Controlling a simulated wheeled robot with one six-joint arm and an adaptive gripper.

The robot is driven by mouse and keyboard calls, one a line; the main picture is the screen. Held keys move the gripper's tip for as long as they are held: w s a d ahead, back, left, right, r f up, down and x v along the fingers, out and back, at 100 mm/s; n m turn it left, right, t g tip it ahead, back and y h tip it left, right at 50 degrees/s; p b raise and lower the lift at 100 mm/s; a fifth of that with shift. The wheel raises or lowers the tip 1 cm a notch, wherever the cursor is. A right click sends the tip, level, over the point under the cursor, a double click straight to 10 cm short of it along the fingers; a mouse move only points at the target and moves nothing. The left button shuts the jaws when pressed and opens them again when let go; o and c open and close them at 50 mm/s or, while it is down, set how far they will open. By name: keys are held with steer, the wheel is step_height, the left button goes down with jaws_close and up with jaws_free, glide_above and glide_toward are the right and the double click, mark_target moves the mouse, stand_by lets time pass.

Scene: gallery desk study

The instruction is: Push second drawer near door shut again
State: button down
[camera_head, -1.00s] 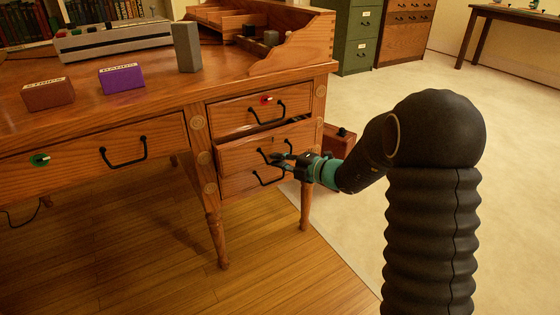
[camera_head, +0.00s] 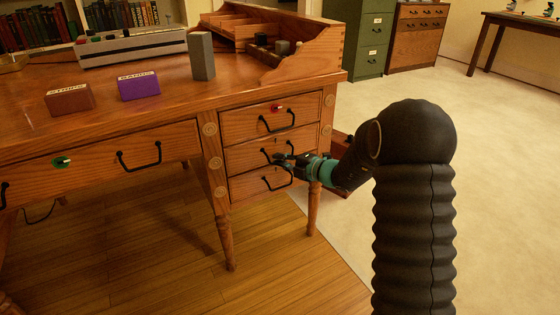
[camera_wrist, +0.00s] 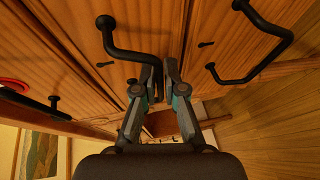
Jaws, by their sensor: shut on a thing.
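The second drawer (camera_head: 242,158) is the middle one of three in the desk's right-hand stack. Its front looks level with the drawers above and below, with no clear gap at its top edge. My gripper (camera_head: 283,159) is at its black handle, reaching in from the right. In the wrist view my gripper (camera_wrist: 160,70) is shut on one end of the second drawer's handle (camera_wrist: 122,50). The fingers hide part of the handle. The drawer front (camera_wrist: 165,25) fills the space just beyond the fingers.
The top drawer (camera_head: 240,125) has a red knob, and the bottom drawer (camera_head: 243,184) is below. Both look shut. A desk leg (camera_head: 314,210) stands near my wrist. Purple (camera_head: 139,87) and brown (camera_head: 69,98) blocks sit on the desktop. The floor to the right is open.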

steer(key=c, duration=1.2)
jaws_free()
steer(key=shift+w+a+r, duration=0.1)
steer(key=shift+w+a, duration=0.05)
steer(key=shift+c, duration=0.2)
steer(key=shift+d, duration=0.2)
steer(key=shift+s+d, duration=0.2)
steer(key=shift+s, duration=0.05)
steer(key=v, duration=1.1)
steer(key=shift+d, duration=0.1)
